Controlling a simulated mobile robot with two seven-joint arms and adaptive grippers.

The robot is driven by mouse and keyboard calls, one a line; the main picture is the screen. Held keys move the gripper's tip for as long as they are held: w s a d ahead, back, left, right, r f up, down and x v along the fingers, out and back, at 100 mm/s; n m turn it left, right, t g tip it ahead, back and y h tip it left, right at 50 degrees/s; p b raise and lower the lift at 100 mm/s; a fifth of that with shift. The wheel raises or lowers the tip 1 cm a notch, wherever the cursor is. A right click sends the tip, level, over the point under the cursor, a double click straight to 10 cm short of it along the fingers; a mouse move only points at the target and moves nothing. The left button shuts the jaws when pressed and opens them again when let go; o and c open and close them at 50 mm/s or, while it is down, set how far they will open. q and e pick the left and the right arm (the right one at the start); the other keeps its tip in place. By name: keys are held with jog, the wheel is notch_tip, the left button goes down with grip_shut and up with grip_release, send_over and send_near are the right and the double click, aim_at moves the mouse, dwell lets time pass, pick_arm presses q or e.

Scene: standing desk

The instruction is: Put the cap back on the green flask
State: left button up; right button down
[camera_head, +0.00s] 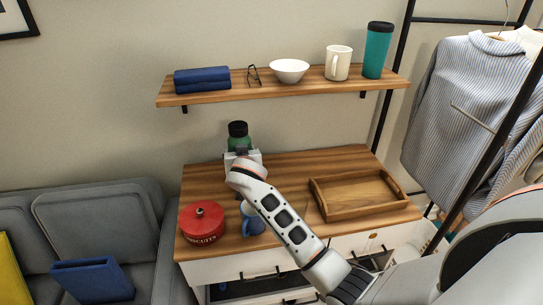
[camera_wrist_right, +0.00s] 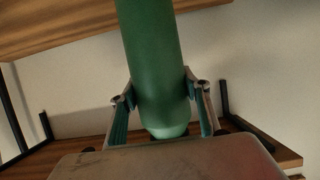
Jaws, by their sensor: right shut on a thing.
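The green flask (camera_head: 240,144) stands upright near the back edge of the desk, with a black cap (camera_head: 238,128) on its top end. The fit between cap and flask is too small to judge. My right gripper (camera_head: 241,157) is in front of the flask and hides its lower part. In the right wrist view, the green flask (camera_wrist_right: 152,60) runs up between the two fingers of my right gripper (camera_wrist_right: 163,105), which is shut on it. My left gripper is not in view.
A red biscuit tin (camera_head: 202,222), a blue mug (camera_head: 252,226) and an empty wooden tray (camera_head: 335,210) are on the desk (camera_head: 300,163). Above, the wall shelf (camera_head: 275,92) holds blue folded cloths (camera_head: 202,80), glasses, a bowl (camera_head: 289,70), a white mug (camera_head: 338,63) and a teal tumbler (camera_head: 376,55).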

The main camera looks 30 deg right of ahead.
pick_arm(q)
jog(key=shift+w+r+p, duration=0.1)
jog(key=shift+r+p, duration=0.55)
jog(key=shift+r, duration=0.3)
pick_arm(e)
jog(key=s+d, duration=0.1)
jog(key=d, duration=0.9)
jog(key=shift+s+d+r, duration=0.2)
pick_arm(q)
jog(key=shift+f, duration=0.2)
pick_arm(e)
jog(key=shift+f, duration=1.9)
jog(key=c, duration=1.1)
grip_release()
jog(key=shift+f, duration=0.15)
jog(key=shift+o, duration=0.2)
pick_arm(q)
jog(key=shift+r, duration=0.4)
pick_arm(e)
jog(key=v, duration=1.2)
jog(key=shift+r, duration=0.2)
